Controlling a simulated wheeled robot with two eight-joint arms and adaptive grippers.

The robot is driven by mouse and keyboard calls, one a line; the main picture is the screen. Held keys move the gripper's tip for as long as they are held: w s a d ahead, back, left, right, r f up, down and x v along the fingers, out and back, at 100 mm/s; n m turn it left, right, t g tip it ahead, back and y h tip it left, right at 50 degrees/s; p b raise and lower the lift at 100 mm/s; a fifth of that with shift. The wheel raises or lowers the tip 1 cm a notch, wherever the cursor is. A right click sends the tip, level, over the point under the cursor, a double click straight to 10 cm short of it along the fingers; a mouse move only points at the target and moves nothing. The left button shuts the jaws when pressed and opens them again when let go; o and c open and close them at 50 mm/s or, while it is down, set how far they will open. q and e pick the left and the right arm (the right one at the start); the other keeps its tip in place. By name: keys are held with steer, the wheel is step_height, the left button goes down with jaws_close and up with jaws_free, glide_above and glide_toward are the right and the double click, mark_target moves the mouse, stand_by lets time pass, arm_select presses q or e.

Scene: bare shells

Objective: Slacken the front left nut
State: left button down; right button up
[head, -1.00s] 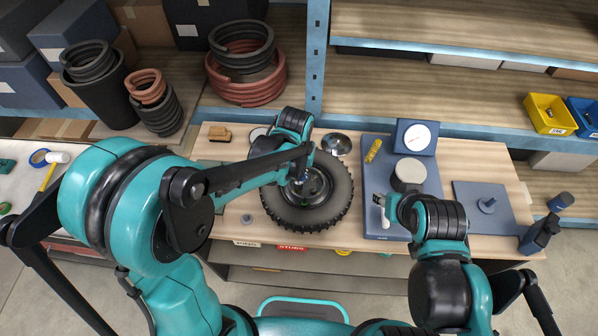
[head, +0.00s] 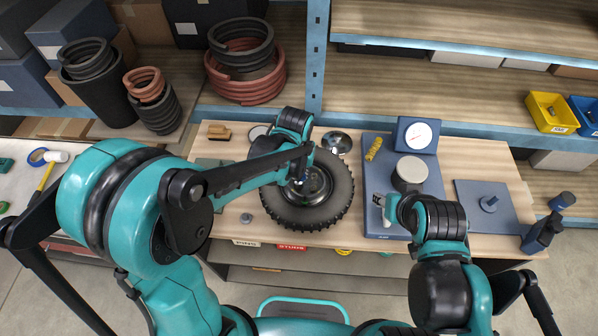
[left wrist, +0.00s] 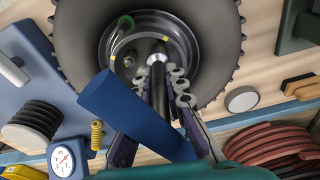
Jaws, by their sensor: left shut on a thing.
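The wheel with its black knobbly tyre (head: 336,205) and metal hub (head: 322,186) lies flat on the workbench; the tyre (left wrist: 75,40) and hub (left wrist: 190,45) also fill the top of the left wrist view. My left gripper (left wrist: 165,92) is over the hub, shut on a dark-shafted tool (left wrist: 158,72) with a silver end. A blue cylinder (left wrist: 130,108), seemingly the tool's handle, crosses in front of the fingers. The tool's end covers the spot where it meets the hub, so the front left nut cannot be made out. My right gripper (head: 383,206) is over the blue board; its fingers are unclear.
The blue board (head: 374,222) right of the wheel carries a dial gauge (head: 418,136) and a round pad (head: 410,170).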

arm_select(q)
steer(key=shift+f+b, duration=0.75)
steer(key=shift+b, duration=0.05)
stand_by(0.9)
